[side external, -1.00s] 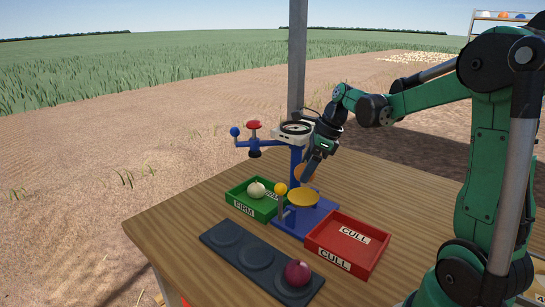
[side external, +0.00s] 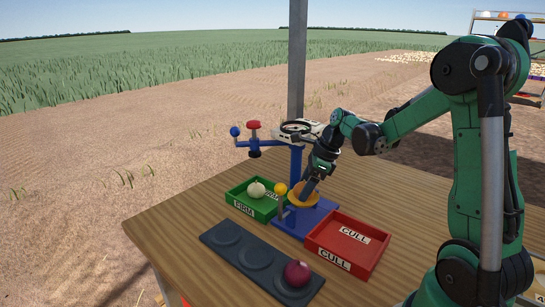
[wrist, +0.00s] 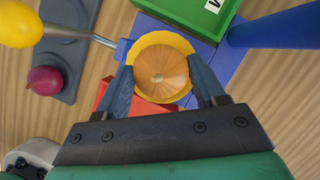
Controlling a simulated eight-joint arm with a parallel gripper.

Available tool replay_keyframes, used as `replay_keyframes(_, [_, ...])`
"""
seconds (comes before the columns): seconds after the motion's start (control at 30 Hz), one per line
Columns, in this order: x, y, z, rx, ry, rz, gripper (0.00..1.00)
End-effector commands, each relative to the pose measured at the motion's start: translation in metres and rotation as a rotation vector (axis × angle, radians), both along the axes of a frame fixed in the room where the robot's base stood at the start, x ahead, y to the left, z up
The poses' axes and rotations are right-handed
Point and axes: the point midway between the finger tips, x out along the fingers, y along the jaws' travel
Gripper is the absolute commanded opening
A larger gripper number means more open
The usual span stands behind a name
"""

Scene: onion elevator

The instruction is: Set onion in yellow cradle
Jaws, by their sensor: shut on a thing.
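An orange-brown onion (wrist: 160,72) sits between the two fingers of my gripper (wrist: 160,66) in the wrist view. My gripper is shut on it. The yellow cradle (wrist: 163,37) shows as a ring around the onion, so the onion is over or in it. I cannot tell whether it rests on the cradle. In the side external view my gripper (side external: 304,192) reaches down into the yellow cradle (side external: 293,198), and the fingers largely hide the onion.
A green tray (side external: 240,203) holding a pale onion (side external: 256,190) stands left of the cradle. An empty red CULL tray (side external: 345,228) is to the right. A dark onion (side external: 297,273) sits on a grey rack (side external: 222,236) in front. A yellow ball (side external: 281,188) stands close to the cradle.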

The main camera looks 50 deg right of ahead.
Motion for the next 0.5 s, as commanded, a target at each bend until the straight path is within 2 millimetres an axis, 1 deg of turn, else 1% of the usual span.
replay_keyframes(0.03, [-0.0002, 0.0000, -0.0002, -0.001, 0.001, 0.000, 0.10])
replay_keyframes(0.07, [-0.0002, 0.0000, -0.0002, -0.001, 0.001, 0.000, 0.66])
replay_keyframes(0.1, [-0.0002, 0.0000, -0.0002, -0.001, 0.001, 0.000, 0.77])
replay_keyframes(0.17, [-0.0002, 0.0000, -0.0001, -0.001, 0.001, 0.000, 0.94])
replay_keyframes(0.2, [-0.0002, 0.0000, -0.0001, -0.001, 0.001, 0.000, 1.00])
replay_keyframes(0.4, [-0.0003, -0.0001, 0.0002, -0.001, 0.001, 0.000, 1.00])
replay_keyframes(0.5, [-0.0018, -0.0013, 0.0046, 0.000, 0.001, -0.001, 1.00])
